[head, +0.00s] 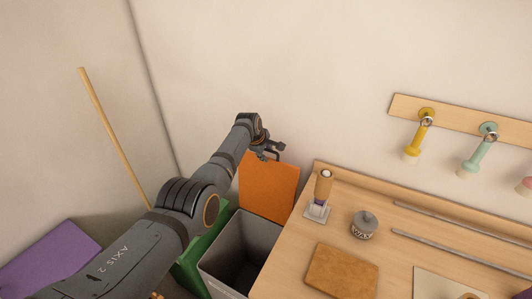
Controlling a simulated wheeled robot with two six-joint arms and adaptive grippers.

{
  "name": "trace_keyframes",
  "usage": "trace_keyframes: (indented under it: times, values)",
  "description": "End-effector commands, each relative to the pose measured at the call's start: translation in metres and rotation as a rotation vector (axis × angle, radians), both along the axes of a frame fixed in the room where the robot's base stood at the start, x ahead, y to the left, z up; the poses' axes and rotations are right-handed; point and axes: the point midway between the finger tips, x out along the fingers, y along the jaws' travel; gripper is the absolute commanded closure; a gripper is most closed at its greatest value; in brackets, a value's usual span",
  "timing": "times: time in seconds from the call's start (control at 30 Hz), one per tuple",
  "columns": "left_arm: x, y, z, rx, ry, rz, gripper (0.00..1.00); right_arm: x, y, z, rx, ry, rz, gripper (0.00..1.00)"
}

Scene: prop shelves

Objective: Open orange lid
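The orange lid (270,188) stands upright at the back of a grey bin (238,240), tilted up against the wall side. The bin's mouth is uncovered and its dark inside shows. My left gripper (279,152) is at the top edge of the lid, overlapping it in the head view. Its two fingers look apart with nothing between them. I cannot tell whether it touches the lid. My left arm crosses the view from the lower left. My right gripper is not in view.
A purple panel (50,262) and a wooden pole (112,135) are at the left.

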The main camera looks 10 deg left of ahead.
Motion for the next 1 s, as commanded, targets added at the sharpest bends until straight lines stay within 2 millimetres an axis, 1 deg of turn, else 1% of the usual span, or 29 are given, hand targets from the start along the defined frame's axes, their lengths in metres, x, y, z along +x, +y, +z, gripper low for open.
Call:
trace_keyframes:
  times: [0.23, 0.37, 0.47, 0.63, 0.8, 0.9, 1.0]
  values:
    - [-0.002, 0.000, 0.000, 0.000, 0.004, -0.001, 0.67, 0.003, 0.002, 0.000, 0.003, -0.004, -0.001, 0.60]
    - [-0.005, 0.001, 0.008, -0.001, 0.002, -0.001, 0.67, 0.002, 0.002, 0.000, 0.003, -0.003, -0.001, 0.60]
    - [-0.012, 0.004, 0.017, 0.000, 0.001, -0.001, 0.67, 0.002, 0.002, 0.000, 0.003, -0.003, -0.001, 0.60]
    - [-0.027, 0.009, 0.045, -0.001, -0.001, 0.001, 0.67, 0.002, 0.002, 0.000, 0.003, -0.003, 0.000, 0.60]
    - [-0.045, 0.016, 0.077, 0.000, 0.000, 0.001, 0.67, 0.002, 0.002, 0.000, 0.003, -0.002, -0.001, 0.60]
    - [-0.053, 0.019, 0.091, 0.000, 0.000, 0.001, 0.67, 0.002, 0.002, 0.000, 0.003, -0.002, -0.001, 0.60]
    - [-0.057, 0.021, 0.098, 0.000, 0.002, 0.001, 0.67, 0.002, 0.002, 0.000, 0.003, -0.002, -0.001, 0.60]
